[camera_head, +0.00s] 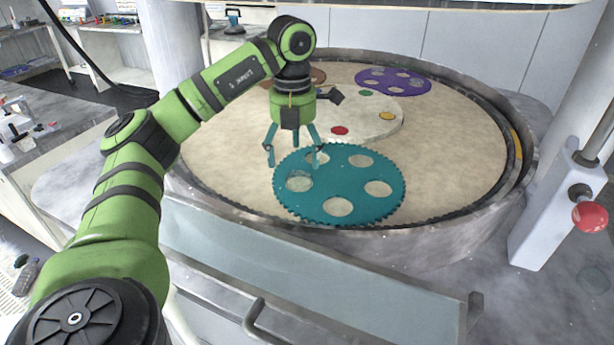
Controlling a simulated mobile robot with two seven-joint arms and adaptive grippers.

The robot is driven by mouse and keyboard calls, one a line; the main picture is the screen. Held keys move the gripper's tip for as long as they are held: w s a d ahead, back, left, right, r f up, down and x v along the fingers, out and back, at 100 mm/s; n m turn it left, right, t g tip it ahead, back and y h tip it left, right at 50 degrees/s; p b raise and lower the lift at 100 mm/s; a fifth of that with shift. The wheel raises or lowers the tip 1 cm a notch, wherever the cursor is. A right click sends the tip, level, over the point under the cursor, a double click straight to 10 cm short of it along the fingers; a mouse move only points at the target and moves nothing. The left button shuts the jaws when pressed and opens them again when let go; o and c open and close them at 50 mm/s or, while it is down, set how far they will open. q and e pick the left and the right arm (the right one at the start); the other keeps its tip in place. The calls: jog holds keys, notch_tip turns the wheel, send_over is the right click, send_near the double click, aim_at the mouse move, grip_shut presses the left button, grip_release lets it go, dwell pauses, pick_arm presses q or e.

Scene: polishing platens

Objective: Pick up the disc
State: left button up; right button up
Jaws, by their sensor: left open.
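A teal toothed disc (356,182) with several round holes lies flat on the beige platen (460,165), near its front edge. A purple holed disc (393,81) lies at the back right of the platen, and an orange-brown disc (316,75) shows partly behind my left arm. A white round plate (378,122) in the middle carries small red (340,131), yellow (386,116) and green (365,93) discs. My left gripper (294,160) is open, pointing down over the teal disc's back-left edge. Whether its fingers touch the disc I cannot tell. My right gripper is out of view.
A raised metal rim (420,240) surrounds the platen. A red knob (589,216) on a white post stands at the right. A drawer-like front with a handle (262,318) is below. Benches with lab items stand at the left. The platen's right side is clear.

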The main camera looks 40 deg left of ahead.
aim_at(299, 178)
pick_arm(q)
jog(key=shift+s+d+f+p, duration=0.15)
jog(key=shift+f+p, duration=0.4)
jog(key=shift+f, duration=0.35)
jog(key=f, duration=0.1)
jog(key=f+p, duration=0.1)
jog(key=f, duration=0.1)
jog(key=shift+w+d+f, duration=0.2)
jog(key=shift+w, duration=0.15)
jog(key=shift+f, duration=0.2)
jog(key=c, duration=1.3)
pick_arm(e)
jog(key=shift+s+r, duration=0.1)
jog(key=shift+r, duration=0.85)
